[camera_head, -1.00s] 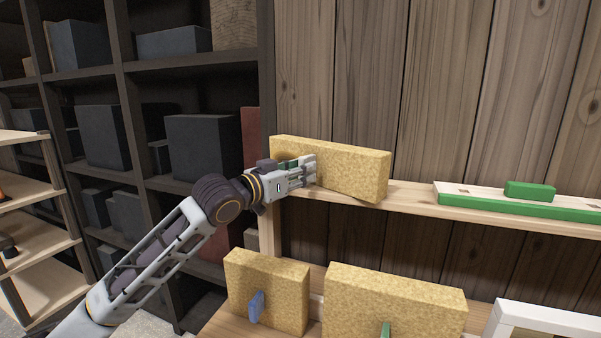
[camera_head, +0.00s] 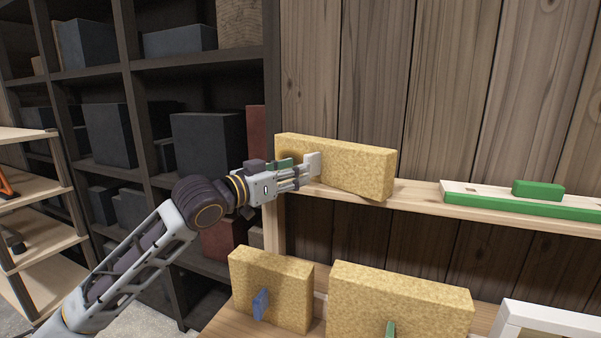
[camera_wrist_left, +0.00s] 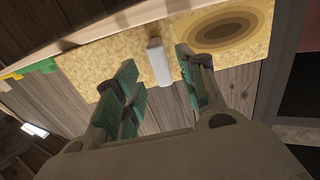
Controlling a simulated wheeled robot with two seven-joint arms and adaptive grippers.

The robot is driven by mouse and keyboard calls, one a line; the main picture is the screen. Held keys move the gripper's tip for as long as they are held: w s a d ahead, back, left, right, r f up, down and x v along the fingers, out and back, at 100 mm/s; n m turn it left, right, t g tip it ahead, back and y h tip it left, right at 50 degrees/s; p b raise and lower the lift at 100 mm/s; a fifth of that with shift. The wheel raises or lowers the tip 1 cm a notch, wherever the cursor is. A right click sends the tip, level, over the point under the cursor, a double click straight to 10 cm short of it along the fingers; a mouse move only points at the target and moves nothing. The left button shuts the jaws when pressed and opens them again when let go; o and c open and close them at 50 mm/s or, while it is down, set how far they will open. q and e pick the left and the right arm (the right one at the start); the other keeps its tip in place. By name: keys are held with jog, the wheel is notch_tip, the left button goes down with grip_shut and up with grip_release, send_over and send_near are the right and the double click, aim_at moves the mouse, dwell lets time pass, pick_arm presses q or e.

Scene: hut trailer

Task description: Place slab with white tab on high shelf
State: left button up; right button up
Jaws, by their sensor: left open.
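A yellow speckled slab (camera_head: 352,168) stands upright on the high wooden shelf (camera_head: 412,193), at its left end. Its white tab (camera_head: 314,164) sticks out from its front face. My left gripper (camera_head: 297,174) is just in front of the slab, with its fingers open and apart from the face. In the left wrist view, the white tab (camera_wrist_left: 158,62) stands between and just beyond the two open green-padded fingers (camera_wrist_left: 165,88). A dark ringed oval (camera_wrist_left: 228,30) marks the slab's face there. My right gripper is out of view.
A green bar with a green handle (camera_head: 537,190) lies on the same shelf to the right. Below, a slab with a blue tab (camera_head: 270,288) and one with a green tab (camera_head: 400,305) stand beside a white frame (camera_head: 550,320). Dark shelving (camera_head: 135,70) is at left.

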pick_arm(q)
jog(key=v, duration=0.3)
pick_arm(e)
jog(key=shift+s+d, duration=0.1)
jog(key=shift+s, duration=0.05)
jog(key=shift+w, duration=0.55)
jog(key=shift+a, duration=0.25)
